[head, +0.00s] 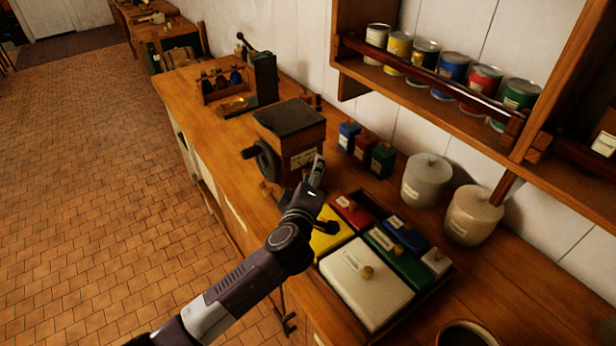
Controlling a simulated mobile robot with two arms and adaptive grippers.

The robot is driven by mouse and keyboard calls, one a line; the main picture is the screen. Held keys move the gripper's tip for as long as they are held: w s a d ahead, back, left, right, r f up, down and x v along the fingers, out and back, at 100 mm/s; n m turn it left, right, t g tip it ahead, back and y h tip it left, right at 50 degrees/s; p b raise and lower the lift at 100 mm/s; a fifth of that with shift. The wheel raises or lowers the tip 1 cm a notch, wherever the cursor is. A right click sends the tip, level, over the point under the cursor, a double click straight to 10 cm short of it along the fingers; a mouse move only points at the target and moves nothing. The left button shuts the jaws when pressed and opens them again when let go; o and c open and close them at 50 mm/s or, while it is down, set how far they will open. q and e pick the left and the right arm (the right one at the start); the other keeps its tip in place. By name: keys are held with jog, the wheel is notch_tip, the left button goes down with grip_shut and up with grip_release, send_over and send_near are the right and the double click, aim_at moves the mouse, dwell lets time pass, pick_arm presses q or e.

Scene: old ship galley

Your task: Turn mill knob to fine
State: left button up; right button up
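The mill (291,130) is a wooden box with a dark top, standing on the wooden counter. A dark round wheel or crank (262,160) sits on its left side, and a pale label with unreadable writing is on its front. Which part is the fine setting knob I cannot make out. My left gripper (317,168) is at the mill's lower right front corner, pointing away from me. Its fingers look narrow and close together; I cannot tell whether they touch the mill or hold anything. My arm hides part of the counter before the mill. My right gripper is not in view.
A tray of coloured lidded boxes (367,284) lies right of my arm. Small tins (366,148) and two lidded jars (427,180) stand behind it. A shelf with several cans (452,75) overhangs the right. A dark lever device (264,78) stands farther back. The tiled floor is clear.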

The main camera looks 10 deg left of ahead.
pick_arm(q)
jog(key=w+a+f+g+y+p, duration=0.1)
jog(key=w+a+f+g, duration=0.1)
jog(key=w+f, duration=0.5)
jog(key=shift+a+f+n+g, duration=0.3)
jog(key=shift+f, duration=0.3)
